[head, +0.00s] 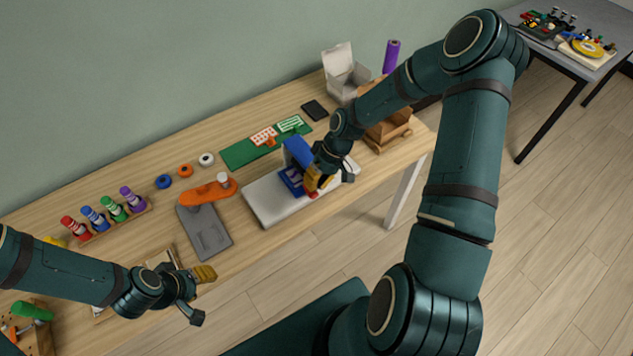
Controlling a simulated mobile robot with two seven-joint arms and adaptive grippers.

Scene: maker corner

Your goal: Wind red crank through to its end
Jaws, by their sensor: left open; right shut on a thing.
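A blue device (291,181) stands on a white board (265,204) near the front edge of the workbench. A small red part (312,195), which looks like the end of the red crank, shows at the device's right side. My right gripper (320,184) is at that side, shut on the red crank. Its fingers hide most of the crank, so the crank's angle cannot be made out. My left gripper (204,295) is open and empty in front of the bench edge at lower left, well away from the device.
A grey plate (205,236) with an orange tool (207,193) lies left of the board. A green mat (240,153) and black phone-like slab (314,110) lie behind. A wooden stand (391,132) is to the right. Several coloured bottles stand in a rack (118,221) at left.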

